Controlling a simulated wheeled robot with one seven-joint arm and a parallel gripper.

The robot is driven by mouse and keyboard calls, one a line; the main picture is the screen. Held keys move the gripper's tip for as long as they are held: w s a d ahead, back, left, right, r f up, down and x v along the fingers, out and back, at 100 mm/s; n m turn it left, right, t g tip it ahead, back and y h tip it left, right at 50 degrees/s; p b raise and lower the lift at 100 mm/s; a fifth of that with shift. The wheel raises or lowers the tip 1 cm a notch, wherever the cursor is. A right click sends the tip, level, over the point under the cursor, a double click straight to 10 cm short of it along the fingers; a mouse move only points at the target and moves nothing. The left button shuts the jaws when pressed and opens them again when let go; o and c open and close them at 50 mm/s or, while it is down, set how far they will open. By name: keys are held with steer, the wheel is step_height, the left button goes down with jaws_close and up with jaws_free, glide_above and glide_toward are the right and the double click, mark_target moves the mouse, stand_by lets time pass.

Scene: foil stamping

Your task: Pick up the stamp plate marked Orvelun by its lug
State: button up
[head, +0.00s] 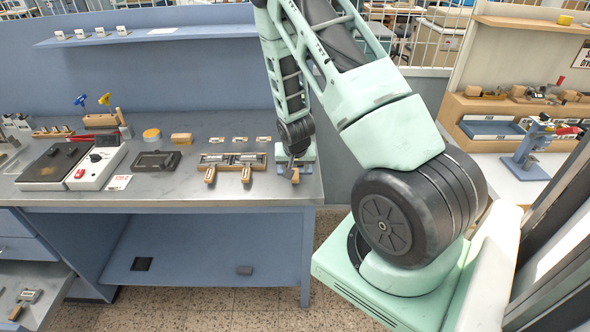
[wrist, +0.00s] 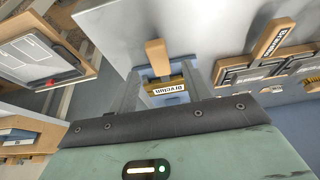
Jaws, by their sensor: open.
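The stamp plate marked Orvelun shows in the wrist view as a white label (wrist: 170,90) with dark letters, with a wooden lug (wrist: 155,52) beyond it. My open gripper (wrist: 163,66) has one finger on each side of the plate and lug, with visible gaps. The jaws look empty. In the head view my gripper (head: 291,161) is low over the right end of the bench, and a wooden lug (head: 295,177) shows just below it. Most of that plate is hidden behind the gripper there.
A rack (head: 232,158) with other plates and wooden lugs (head: 210,176) stands left of my gripper; part shows in the wrist view (wrist: 270,70). A dark tray (head: 157,160) and a white control box (head: 97,168) lie farther left. The bench's front edge (head: 180,207) is close by.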

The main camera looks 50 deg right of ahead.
mark_target(295, 166)
steer(key=shift+p+x, duration=0.3)
steer(key=shift+x, duration=1.35)
jaws_close()
steer(key=shift+w, duration=0.1)
steer(key=shift+w+d+b, duration=0.25)
steer(key=shift+w+d, duration=0.55)
steer(key=shift+d, duration=0.15)
steer(key=shift+w+d+b, duration=0.2)
steer(key=shift+w+d, duration=0.55)
steer(key=shift+d, duration=0.2)
